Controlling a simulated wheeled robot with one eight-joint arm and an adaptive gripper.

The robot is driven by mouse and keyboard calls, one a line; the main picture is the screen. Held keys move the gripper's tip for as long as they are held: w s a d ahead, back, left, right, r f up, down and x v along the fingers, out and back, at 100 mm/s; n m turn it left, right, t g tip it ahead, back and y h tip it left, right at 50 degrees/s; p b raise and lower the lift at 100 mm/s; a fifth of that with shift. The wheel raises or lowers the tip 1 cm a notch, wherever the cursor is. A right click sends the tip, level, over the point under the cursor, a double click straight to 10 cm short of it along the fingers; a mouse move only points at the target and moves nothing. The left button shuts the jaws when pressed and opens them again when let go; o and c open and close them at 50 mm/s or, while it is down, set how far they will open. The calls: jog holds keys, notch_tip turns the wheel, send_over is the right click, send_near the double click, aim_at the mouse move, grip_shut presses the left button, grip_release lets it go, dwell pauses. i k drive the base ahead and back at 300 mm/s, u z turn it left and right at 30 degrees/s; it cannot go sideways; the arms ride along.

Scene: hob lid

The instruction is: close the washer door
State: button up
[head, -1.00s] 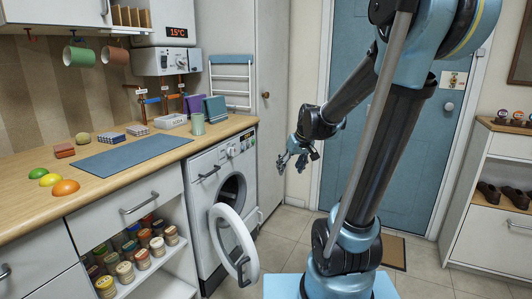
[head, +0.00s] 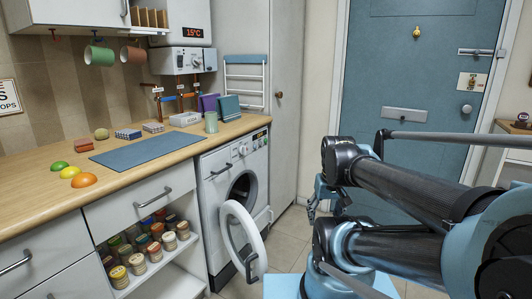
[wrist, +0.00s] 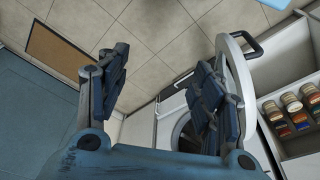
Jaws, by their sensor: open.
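The washing machine (head: 262,165) is white and stands under the worktop. Its round door (head: 257,233) is a white ring, swung wide open towards the room, with a dark handle (head: 251,268) at its lower free edge. The dark drum opening (head: 243,187) is uncovered. My gripper (head: 325,200) is to the right of the door, apart from it in the head view and partly hidden by my arm. In the wrist view my gripper (wrist: 163,85) has its fingers spread with nothing between them. The door ring (wrist: 238,75) shows just beyond the right finger, which overlaps it; contact cannot be told.
An open shelf (head: 160,275) with several jars is left of the washer. A tall cabinet (head: 285,125) stands right of the washer. Tiled floor (wrist: 165,35) is clear beneath the gripper.

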aim_at(255, 276)
jog(key=z, duration=0.8)
jog(key=k, duration=1.55)
jog(key=u, duration=1)
jog(key=i, duration=0.5)
jog(key=z, duration=0.05)
